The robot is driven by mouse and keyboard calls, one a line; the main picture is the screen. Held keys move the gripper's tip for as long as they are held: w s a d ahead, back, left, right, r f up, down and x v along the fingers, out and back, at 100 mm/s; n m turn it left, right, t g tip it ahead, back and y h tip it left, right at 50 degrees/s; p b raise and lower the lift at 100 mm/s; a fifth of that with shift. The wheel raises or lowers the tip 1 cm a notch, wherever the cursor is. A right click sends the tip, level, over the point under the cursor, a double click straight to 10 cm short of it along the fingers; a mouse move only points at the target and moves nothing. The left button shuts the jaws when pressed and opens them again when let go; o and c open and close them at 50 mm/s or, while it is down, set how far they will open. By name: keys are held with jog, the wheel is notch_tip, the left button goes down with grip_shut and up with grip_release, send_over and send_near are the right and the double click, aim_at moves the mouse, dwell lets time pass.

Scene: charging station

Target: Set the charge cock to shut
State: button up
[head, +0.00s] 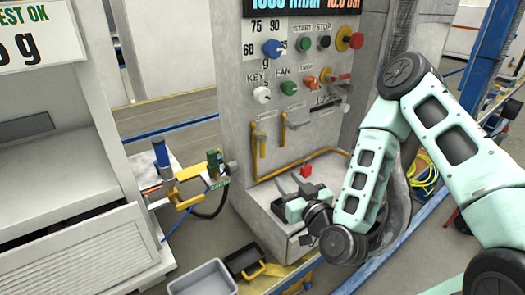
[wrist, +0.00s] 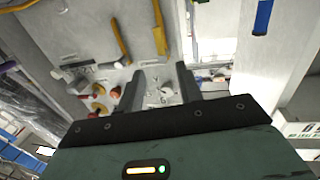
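The panel's lower face (head: 270,158) carries two yellow lever-like fittings side by side, a left one (head: 262,146) and a right one (head: 283,132). Both hang roughly downward, and a grey piece sticks out to the right beside the right one. The small labels above them are too small to read, so I cannot tell which is the charge cock. Two yellow parts also show in the wrist view, one (wrist: 121,40) and another (wrist: 159,36). My gripper (head: 296,192) is low in front of the panel, below these fittings. In the wrist view its fingers (wrist: 160,82) are apart with nothing gripped.
Above are a blue knob (head: 273,48), a white knob (head: 262,94), a green knob (head: 289,88) and a red-and-yellow button (head: 356,41). A red block (head: 306,171) is close behind my gripper.

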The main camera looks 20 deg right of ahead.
aim_at(264, 150)
jog(key=w+b, duration=0.2)
jog(key=w, duration=0.3)
jog(key=w+a+b, duration=0.1)
jog(key=w, duration=0.5)
jog(key=w+a+b, duration=0.1)
jog(key=w+b, duration=0.1)
jog(key=w, duration=0.3)
jog(key=shift+w+a+r+b, duration=0.1)
jog(key=shift+w+r+b, duration=0.1)
jog(key=shift+w+b, duration=0.15)
grip_shut()
